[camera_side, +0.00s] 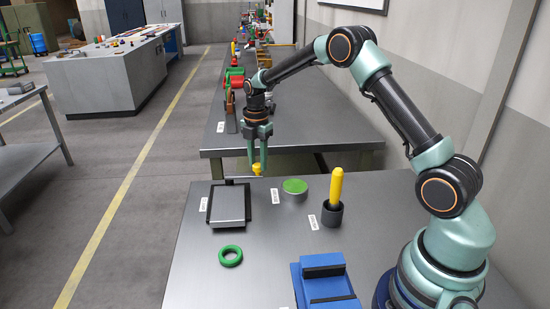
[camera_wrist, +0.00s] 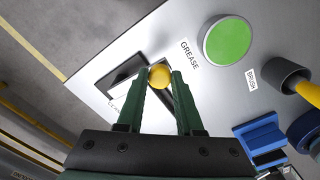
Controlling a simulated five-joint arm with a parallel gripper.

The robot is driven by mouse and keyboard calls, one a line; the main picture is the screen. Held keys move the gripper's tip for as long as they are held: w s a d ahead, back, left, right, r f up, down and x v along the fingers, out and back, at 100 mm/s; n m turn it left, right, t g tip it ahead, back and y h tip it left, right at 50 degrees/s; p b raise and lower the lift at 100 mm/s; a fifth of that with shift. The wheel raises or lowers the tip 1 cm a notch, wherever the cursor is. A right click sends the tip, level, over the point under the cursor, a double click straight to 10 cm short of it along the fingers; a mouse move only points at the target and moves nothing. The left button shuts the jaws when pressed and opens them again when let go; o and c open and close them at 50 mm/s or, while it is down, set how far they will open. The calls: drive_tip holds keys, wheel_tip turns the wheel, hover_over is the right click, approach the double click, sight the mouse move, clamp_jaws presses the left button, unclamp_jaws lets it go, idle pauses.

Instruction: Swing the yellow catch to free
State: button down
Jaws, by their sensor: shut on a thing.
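The yellow catch shows as a small yellow knob (camera_side: 257,169) at the far edge of the near table, by the top right corner of a black-framed grey plate (camera_side: 229,204). In the wrist view the knob (camera_wrist: 159,77) looks round and lies between my fingertips. My gripper (camera_side: 258,163) points down from above and is shut on it. The wrist view also shows my two green fingers (camera_wrist: 160,85) on either side of the knob. The part of the catch below the knob is mostly hidden.
A green-topped round tin (camera_side: 295,187) with a GREASE label stands right of the plate. A yellow-handled brush (camera_side: 336,190) stands in a dark cup (camera_side: 332,214). A green ring (camera_side: 231,256) and a blue block (camera_side: 323,281) lie nearer. Another bench (camera_side: 290,140) stands behind.

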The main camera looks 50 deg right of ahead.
drive_tip(key=shift+w+d+r+n, duration=0.2)
drive_tip(key=shift+w+n, duration=0.1)
drive_tip(key=shift+n, duration=0.1)
drive_tip(key=c, duration=0.5)
unclamp_jaws()
drive_tip(key=shift+f, duration=0.1)
drive_tip(key=shift+c, duration=0.2)
wheel_tip(320, 180, up, 12)
